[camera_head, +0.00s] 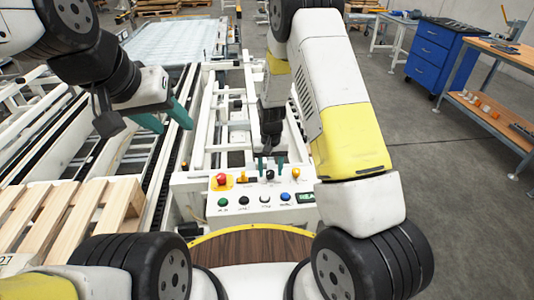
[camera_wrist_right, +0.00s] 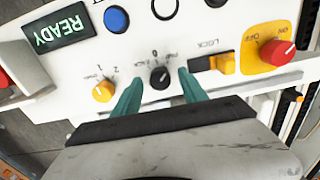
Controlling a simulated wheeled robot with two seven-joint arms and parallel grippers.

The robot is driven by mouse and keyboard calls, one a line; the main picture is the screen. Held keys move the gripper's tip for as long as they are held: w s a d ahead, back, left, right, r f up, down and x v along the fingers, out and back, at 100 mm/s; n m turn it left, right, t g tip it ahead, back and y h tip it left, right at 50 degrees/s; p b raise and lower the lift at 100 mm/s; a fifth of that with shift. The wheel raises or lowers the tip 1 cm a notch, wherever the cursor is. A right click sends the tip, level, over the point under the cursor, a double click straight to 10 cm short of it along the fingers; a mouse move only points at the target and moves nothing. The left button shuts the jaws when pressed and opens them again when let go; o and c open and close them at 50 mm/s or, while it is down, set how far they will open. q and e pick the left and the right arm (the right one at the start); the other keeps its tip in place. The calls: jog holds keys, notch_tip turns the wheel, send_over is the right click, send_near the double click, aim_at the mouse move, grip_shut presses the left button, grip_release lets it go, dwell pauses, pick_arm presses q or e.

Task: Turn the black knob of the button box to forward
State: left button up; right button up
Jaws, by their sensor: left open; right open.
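The white button box (camera_head: 250,212) stands in front of me in the head view, and its panel (camera_wrist_right: 60,75) fills much of the right wrist view. The black knob (camera_wrist_right: 160,77) sits on the panel near the 0 mark; its exact pointing direction is hard to tell. My right gripper (camera_wrist_right: 158,90) is open, with one teal finger on either side of the knob; I cannot tell whether they touch it. In the head view my right gripper (camera_head: 270,166) hangs over the box's upper row. My left gripper (camera_head: 164,117) is open and empty, left of the box.
Close beside the knob are a yellow selector (camera_wrist_right: 103,91), a yellow lock switch (camera_wrist_right: 225,63) and a red-and-yellow switch (camera_wrist_right: 275,52). A blue button (camera_wrist_right: 116,19) and a READY display (camera_wrist_right: 60,29) lie beyond. A wooden pallet (camera_head: 60,208) is at left; a blue cabinet (camera_head: 440,55) stands far right.

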jog(key=shift+r, duration=3.9)
jog(key=shift+r, duration=0.15)
notch_tip(320, 180, up, 8)
send_over(270, 172)
jog(key=s+d, duration=0.1)
jog(key=s, duration=0.1)
jog(key=s+d+r+t+y, duration=0.25)
jog(key=s+r, duration=0.25)
jog(key=r, duration=0.5)
jog(key=s+d+r+t, duration=0.2)
jog(key=s+r, duration=0.3)
jog(key=s, duration=0.3)
jog(key=s+d+r+t, duration=0.1)
jog(key=s+r, duration=0.4)
jog(key=s, duration=0.4)
jog(key=shift+d+r+t, duration=0.2)
jog(key=shift+d+t, duration=0.15)
jog(key=shift+d, duration=0.05)
